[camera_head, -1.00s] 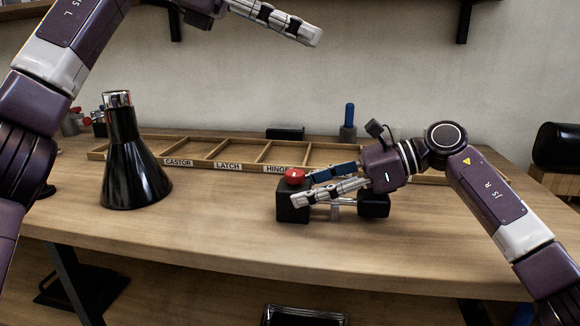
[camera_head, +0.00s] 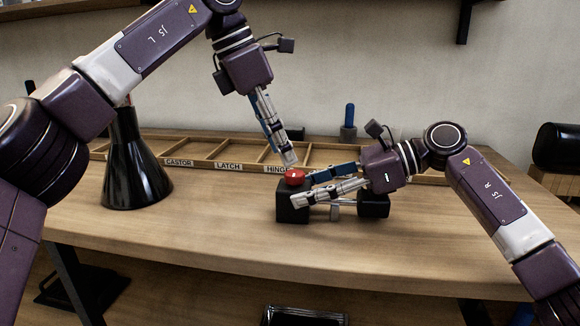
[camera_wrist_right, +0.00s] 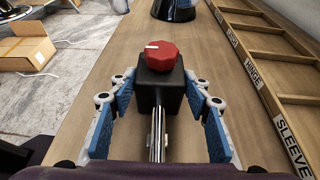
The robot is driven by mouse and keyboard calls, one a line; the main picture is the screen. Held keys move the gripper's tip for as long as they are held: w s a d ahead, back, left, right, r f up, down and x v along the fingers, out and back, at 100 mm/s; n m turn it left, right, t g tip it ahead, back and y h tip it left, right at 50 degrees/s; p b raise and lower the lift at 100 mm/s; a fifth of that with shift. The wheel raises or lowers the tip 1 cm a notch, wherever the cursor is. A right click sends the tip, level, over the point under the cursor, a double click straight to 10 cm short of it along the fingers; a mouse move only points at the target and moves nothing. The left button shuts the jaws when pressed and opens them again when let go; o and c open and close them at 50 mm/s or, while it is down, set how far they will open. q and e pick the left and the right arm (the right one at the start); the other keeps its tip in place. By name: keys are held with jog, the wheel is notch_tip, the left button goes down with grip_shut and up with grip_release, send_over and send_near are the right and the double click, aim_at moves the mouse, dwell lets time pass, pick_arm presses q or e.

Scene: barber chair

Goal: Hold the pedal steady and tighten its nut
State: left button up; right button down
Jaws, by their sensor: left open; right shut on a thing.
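The pedal (camera_head: 292,211) is a black block with a metal bar running right to another black piece (camera_head: 373,206). It rests on the wooden bench. Its red nut (camera_head: 295,178) sits on top of the block, and it shows in the right wrist view (camera_wrist_right: 161,62) as a ridged knob with a white mark. My right gripper (camera_head: 307,188) is shut on the pedal, with its fingers on either side of the block. My left gripper (camera_head: 290,160) is open and empty, pointing down just above the nut. Whether its tips touch the nut is hard to tell.
A wooden tray (camera_head: 203,163) with labelled compartments lies behind the pedal. A blue-handled tool (camera_head: 349,117) stands at the back. The bench's front is clear.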

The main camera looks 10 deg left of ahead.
aim_at(292, 172)
pick_arm(q)
jog(key=x, duration=0.5)
jog(key=shift+f, duration=0.1)
jog(key=c, duration=1.2)
jog(key=shift+o, duration=0.2)
jog(key=shift+m, duration=0.4)
jog(key=m, duration=0.1)
jog(key=m+g, duration=0.1)
jog(key=m, duration=0.1)
jog(key=shift+w, duration=0.25)
jog(key=shift+w+a+m+g, duration=0.15)
jog(key=shift+m+g, duration=0.65)
jog(key=shift+m, duration=1.1)
